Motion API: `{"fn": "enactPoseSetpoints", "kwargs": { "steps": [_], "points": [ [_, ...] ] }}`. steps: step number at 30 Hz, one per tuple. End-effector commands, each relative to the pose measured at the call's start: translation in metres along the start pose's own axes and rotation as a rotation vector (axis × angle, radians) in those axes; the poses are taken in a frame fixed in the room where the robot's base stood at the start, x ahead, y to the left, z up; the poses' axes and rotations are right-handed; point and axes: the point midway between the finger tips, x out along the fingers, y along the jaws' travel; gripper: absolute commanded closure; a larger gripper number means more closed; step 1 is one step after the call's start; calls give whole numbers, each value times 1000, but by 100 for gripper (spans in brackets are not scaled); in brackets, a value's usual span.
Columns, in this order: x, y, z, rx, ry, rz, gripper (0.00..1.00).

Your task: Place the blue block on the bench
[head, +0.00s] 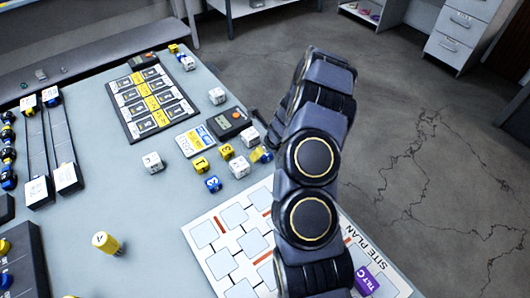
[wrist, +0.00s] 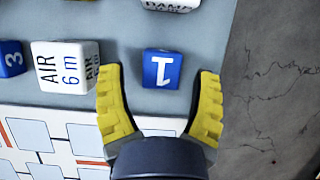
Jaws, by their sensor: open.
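A blue block (wrist: 163,68) with a white 1 rests on the grey bench (wrist: 215,45) in the wrist view, close to the bench's right edge. My gripper (wrist: 161,76) is open, with one yellow finger on each side of this block and a gap at both sides. In the head view, one yellow fingertip shows at the left of my arm, which hides most of the gripper and block. A second blue block (head: 212,184), marked 3, sits on the bench further left; it also shows in the wrist view (wrist: 12,58).
A white block (wrist: 62,66) marked AIR 6 m stands just left of my left finger. A site plan board (head: 215,262) lies nearby. Yellow blocks (head: 201,164), a dark meter (head: 228,123) and a black panel (head: 118,98) lie beyond.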

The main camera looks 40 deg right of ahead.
Motion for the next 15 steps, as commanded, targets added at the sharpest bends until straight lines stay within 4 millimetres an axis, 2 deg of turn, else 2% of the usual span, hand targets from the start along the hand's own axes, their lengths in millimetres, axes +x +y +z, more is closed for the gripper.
{"fn": "enactPoseSetpoints", "kwargs": {
  "steps": [9,15],
  "points": [
    [-63,-2,1,-1,-4,-5,37],
    [-93,-2,0,0,-2,-6,37]
  ]
}}
